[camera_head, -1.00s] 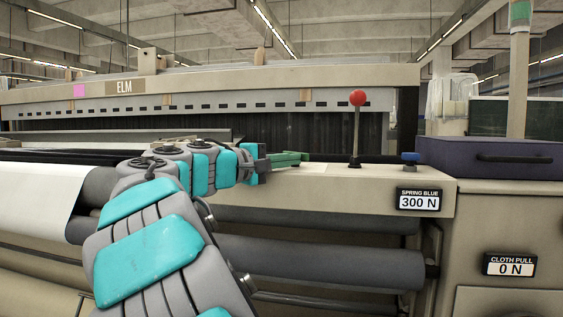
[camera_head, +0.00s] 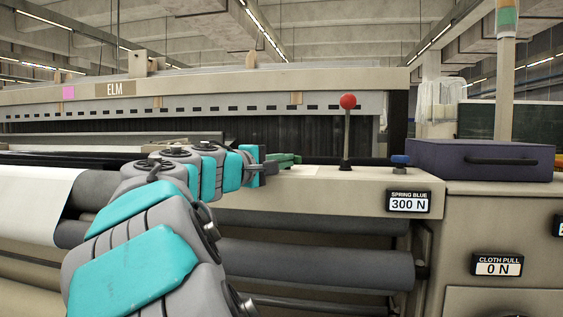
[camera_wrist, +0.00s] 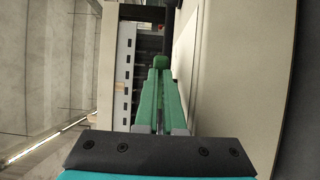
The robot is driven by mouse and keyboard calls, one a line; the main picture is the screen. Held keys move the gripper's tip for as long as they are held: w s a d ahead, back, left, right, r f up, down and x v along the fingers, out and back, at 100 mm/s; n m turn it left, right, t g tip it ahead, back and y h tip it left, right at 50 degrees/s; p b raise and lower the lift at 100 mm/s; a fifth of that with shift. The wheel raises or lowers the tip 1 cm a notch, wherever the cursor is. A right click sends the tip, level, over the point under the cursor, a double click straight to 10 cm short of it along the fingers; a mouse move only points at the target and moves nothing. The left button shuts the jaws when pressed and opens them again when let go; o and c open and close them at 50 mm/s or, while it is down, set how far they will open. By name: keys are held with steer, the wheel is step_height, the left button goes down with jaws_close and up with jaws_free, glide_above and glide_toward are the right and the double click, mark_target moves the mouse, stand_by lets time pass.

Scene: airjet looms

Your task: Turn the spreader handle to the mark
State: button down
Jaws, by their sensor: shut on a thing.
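My gripper (camera_head: 290,160) reaches over the beige front beam of the loom in the head view. In the wrist view its two long green fingers (camera_wrist: 160,85) stretch away from the dark palm and come close together at their far ends. They are shut on a small green piece (camera_wrist: 161,61) at the tips. I cannot tell whether this piece is the spreader handle, and no mark can be made out. A thin upright lever with a red ball (camera_head: 348,101) stands on the beam to the right of my gripper, apart from it.
A blue knob (camera_head: 400,160) sits near the beam's right end, above a display reading 300 N (camera_head: 408,204). A dark purple box (camera_head: 481,160) lies farther right. Dark rollers (camera_head: 320,262) run below the beam. White cloth (camera_head: 30,205) hangs at left.

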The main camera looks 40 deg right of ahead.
steer(key=shift+d+f, duration=0.2)
